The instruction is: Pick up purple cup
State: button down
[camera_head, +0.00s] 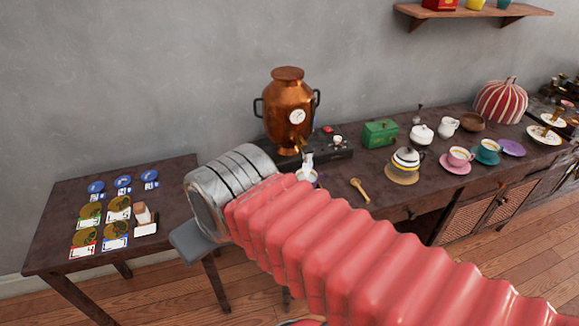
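A small cup (309,177) with a purplish edge stands below the spout of the copper samovar (287,105). My arm hides part of it, so I cannot be sure that it is the purple cup. An empty purple saucer (512,148) lies on the right of the long table. My red-sleeved arm crosses the foreground, with its grey metal end at the left of that small cup. Only a grey piece of my gripper (190,241) shows below this end. Its fingers are mostly hidden, so whether it is open or shut is not clear.
A pink cup (459,155) and a teal cup (489,146) stand on matching saucers. A striped teapot (406,158), a green box (380,133) and a golden spoon (360,190) are nearby. The left table (60,215) holds round tokens and cards.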

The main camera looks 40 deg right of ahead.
aim_at(313, 176)
jog(key=z, duration=0.95)
jog(key=k, duration=0.5)
jog(key=z, duration=0.45)
jog(key=i, duration=0.65)
jog(key=u, duration=0.05)
